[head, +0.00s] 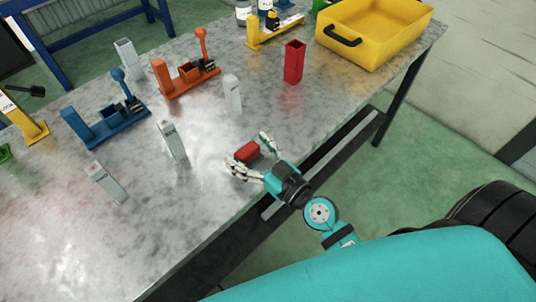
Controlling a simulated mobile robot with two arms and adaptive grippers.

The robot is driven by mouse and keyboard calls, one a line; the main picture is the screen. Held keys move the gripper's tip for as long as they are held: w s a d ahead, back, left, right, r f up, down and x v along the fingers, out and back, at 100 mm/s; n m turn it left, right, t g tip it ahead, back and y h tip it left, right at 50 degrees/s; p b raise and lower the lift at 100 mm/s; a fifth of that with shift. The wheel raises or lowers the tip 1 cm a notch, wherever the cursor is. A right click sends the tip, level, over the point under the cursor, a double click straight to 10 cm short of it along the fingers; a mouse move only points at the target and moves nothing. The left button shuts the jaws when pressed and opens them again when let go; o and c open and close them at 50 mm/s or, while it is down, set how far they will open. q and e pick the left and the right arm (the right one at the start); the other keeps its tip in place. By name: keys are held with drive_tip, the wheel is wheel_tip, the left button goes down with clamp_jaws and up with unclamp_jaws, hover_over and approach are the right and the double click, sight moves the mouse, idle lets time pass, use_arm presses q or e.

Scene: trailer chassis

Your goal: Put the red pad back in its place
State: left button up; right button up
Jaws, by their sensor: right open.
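The red pad (248,153) is a small red block lying on the metal table near its front edge. My right gripper (246,148) is open, with one finger on each side of the red pad. The fingers look apart from it, though contact is hard to tell at this size. A tall red upright holder (293,62) stands on the table farther back and to the right. Its top looks open, but its inside is too dark to read. My left gripper is not in view.
Grey upright blocks (172,140) stand left of my right gripper. A blue stand (105,124) and an orange stand (187,79) are farther back. A yellow crate (373,58) sits at the back right. The table (215,205) is bare at the front left.

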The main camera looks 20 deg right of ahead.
drive_tip(key=b+v, duration=0.4)
drive_tip(key=v, duration=0.7)
drive_tip(key=shift+b, duration=0.35)
